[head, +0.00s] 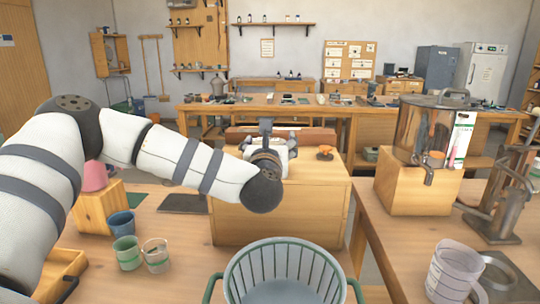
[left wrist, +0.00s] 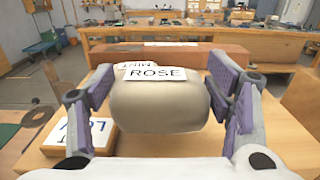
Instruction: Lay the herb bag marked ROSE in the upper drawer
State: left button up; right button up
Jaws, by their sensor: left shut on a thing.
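The herb bag marked ROSE (left wrist: 165,105) is a plump beige bag with a white label, seen in the left wrist view. My left gripper (left wrist: 170,108) is shut on it, one purple-padded finger on each side. Another label, upside down and reading MINT (left wrist: 143,65), shows just behind the ROSE label. In the head view my left gripper (head: 269,140) is over the top of a wooden cabinet (head: 270,222), and my arm mostly hides the bag. I cannot make out an upper drawer in either view. My right gripper is not in view.
A long reddish-brown box (left wrist: 170,58) lies beyond the bag. A lettered card (left wrist: 84,132) on a wooden block is left of the bag. An orange object (head: 325,153) sits on the cabinet. A green-rimmed basket (head: 285,270), cups (head: 126,252) and a distiller pot (head: 425,130) stand around.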

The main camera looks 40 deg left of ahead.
pick_arm(q)
notch_tip(320, 180, down, 3)
jog(key=shift+f, duration=0.15)
jog(key=o, duration=0.9)
jog(key=shift+o, duration=1.4)
